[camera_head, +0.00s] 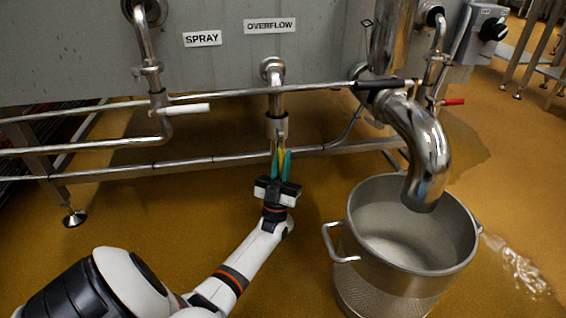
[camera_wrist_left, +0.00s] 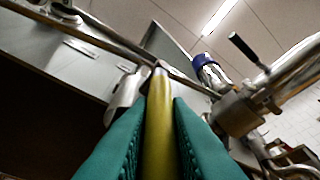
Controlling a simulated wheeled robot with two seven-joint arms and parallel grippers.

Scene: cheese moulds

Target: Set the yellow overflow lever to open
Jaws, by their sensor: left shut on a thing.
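The yellow overflow lever (camera_head: 281,157) hangs at the valve (camera_head: 277,126) on the pipe below the OVERFLOW label (camera_head: 269,25). In the left wrist view the yellow lever (camera_wrist_left: 159,130) runs up the middle between two teal fingers. My left gripper (camera_head: 281,163) is shut on the lever from below, one finger on each side; it also shows in the left wrist view (camera_wrist_left: 158,140). In the head view the lever points down, in line with the pipe, and the fingers hide part of it. My right gripper is not in view.
A steel pot (camera_head: 362,262) stands on the floor at right under a wide curved spout (camera_head: 425,150). A white lever (camera_head: 186,109) sits under the SPRAY label (camera_head: 202,38). A red lever (camera_head: 452,102) is at right. Horizontal pipes (camera_head: 220,160) run behind the gripper.

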